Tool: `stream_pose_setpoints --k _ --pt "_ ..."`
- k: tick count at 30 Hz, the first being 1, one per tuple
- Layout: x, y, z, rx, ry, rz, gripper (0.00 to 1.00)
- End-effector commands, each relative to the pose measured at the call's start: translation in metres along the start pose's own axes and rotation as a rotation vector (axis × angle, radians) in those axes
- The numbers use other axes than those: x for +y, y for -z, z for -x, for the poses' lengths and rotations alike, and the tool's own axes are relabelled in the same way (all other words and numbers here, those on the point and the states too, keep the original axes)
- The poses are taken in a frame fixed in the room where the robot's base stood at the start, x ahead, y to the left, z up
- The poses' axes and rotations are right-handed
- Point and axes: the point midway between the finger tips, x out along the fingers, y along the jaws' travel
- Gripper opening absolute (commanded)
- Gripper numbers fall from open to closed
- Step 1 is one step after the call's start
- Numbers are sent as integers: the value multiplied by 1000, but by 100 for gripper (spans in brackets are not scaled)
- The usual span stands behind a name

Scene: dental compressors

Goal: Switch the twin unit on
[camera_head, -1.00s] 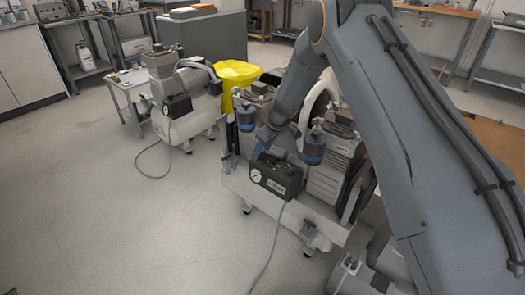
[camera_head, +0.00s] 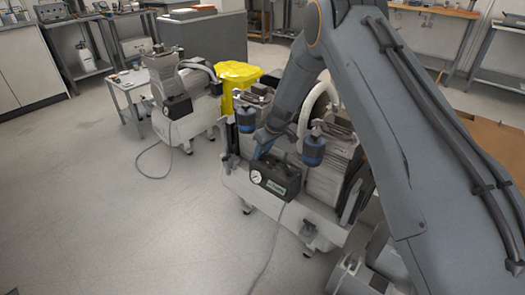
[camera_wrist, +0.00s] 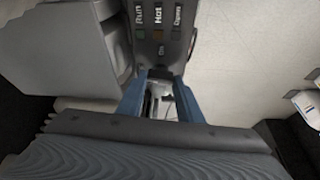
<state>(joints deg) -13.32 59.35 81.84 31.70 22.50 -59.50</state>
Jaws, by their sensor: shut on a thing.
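The twin unit (camera_head: 325,183) is a pale wheeled compressor with two motor blocks and blue-banded filter bowls. Its black control box (camera_head: 275,180), with a round gauge and a green label, is on the front. My gripper (camera_head: 260,152) reaches down to the top of this box. In the wrist view, the dark panel (camera_wrist: 160,20) shows "Run", "Hot" and "On" labels beside small lamps. The blue fingers of my gripper (camera_wrist: 160,82) are closed around a small part below the "On" label, apparently the switch. The fingers largely hide this part, and its position cannot be read.
A smaller compressor (camera_head: 182,98) stands at the left, its cable on the floor. A yellow bin (camera_head: 236,76) stands behind the units. A cable runs down from the control box. Open floor (camera_head: 110,220) lies at the front left.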

Motion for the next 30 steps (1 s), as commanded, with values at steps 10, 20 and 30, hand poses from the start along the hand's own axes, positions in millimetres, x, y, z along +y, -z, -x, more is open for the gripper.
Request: stream_pose_setpoints --k 10,20,30 --pt "-3 1 2 -1 -90 -216 10" --pt "-4 2 1 0 -170 -403 10" --pt "-5 3 0 1 -250 -597 10"
